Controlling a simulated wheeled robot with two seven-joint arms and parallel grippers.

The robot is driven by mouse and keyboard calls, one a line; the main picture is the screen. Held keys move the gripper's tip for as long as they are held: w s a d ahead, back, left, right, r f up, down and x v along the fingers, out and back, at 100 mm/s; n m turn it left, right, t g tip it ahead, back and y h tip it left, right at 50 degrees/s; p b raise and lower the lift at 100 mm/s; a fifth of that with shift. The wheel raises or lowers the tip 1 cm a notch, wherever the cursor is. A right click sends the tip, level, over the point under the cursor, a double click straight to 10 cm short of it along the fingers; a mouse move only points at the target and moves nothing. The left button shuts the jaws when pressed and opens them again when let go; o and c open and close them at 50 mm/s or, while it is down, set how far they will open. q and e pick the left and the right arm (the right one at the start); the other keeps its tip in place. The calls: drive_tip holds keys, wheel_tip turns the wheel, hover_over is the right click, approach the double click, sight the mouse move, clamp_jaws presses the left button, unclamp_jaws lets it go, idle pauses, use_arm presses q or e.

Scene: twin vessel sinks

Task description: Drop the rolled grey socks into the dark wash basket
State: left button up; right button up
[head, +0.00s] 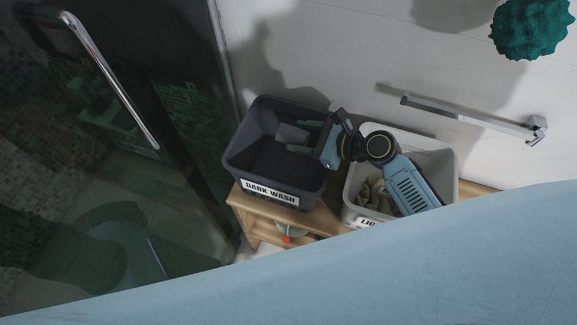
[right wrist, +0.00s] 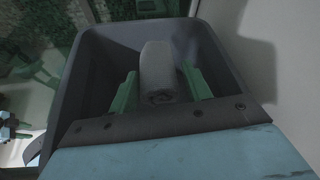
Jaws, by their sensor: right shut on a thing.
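The dark wash basket (head: 235,160) is a dark grey bin with a "DARK WASH" label, standing on a wooden bench in the head view. My right gripper (head: 300,137) reaches into its opening from the right. In the right wrist view my right gripper (right wrist: 160,92) has its green fingers on both sides of the rolled grey socks (right wrist: 158,70), shut on them. The socks also show in the head view (head: 291,133) between the fingers, over the basket's inside. The basket walls (right wrist: 95,75) surround them in the right wrist view.
A light-coloured basket (head: 451,165) with a partly hidden label and crumpled cloth inside stands right of the dark one. The wooden bench (head: 265,210) holds both. A metal wall rail (head: 465,115) is behind, and a glass door (head: 150,200) stands at left.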

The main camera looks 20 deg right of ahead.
drive_tip(key=o, duration=1)
drive_tip(key=p+v, duration=0.1)
drive_tip(key=v, duration=1.2)
drive_tip(key=shift+s+d+p, duration=0.1)
drive_tip(key=shift+s+p, duration=0.1)
drive_tip(key=shift+p, duration=0.15)
drive_tip(key=shift+s, duration=0.1)
